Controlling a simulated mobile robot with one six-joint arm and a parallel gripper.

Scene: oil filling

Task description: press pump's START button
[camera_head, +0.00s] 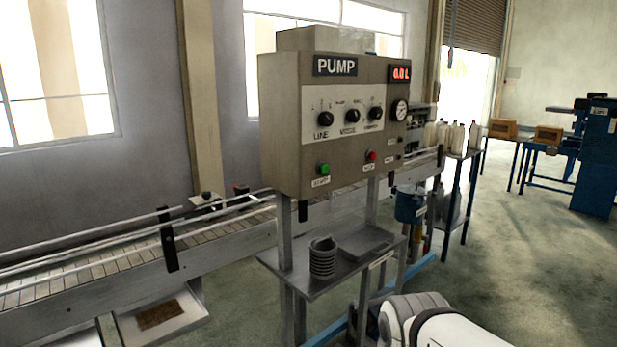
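The pump box (285,130) is a beige cabinet on metal legs in the middle of the head view, with a "PUMP" label and a red display reading about 0.0 L. The green START button (324,169) is at the lower left of its front panel, above a small label. A red button (371,156) is to its right. Three black knobs and a round gauge (399,110) are above the buttons. A white part of my arm shows at the bottom right, below and apart from the panel. My gripper is not in view.
A conveyor with rails (110,262) runs behind the pump box. A small metal shelf (305,279) below the box holds a stack of grey rings (323,258). White bottles (452,137) stand behind at the right. Floor at the right is open.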

